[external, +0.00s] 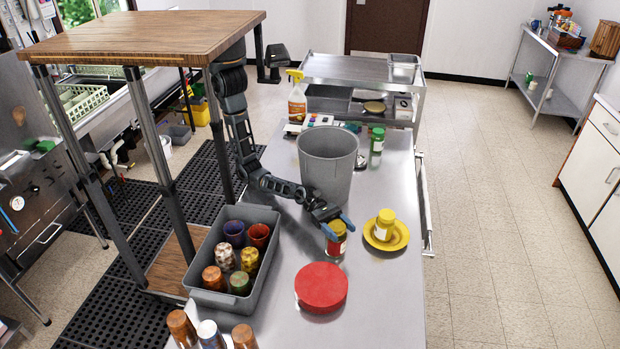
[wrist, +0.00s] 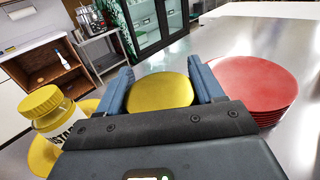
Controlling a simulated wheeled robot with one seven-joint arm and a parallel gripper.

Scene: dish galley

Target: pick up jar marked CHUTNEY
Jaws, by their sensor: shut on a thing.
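A jar with a gold lid and dark red contents (external: 337,243) is between the fingers of my gripper (external: 334,222), upright, at the middle of the steel counter. Its gold lid (wrist: 160,91) fills the space between the two blue fingers (wrist: 164,88) in the wrist view. My gripper is shut on this jar. Its label is too small to read in the external view and hidden in the wrist view. I cannot tell whether its base is off the counter.
A yellow-lidded jar (external: 385,224), its label partly reading "STA" in the wrist view (wrist: 48,110), stands on a yellow plate (external: 400,243). A red plate stack (external: 321,286), grey bin (external: 327,165), cup-filled grey tub (external: 262,288) and green-lidded jar (external: 377,141) surround it.

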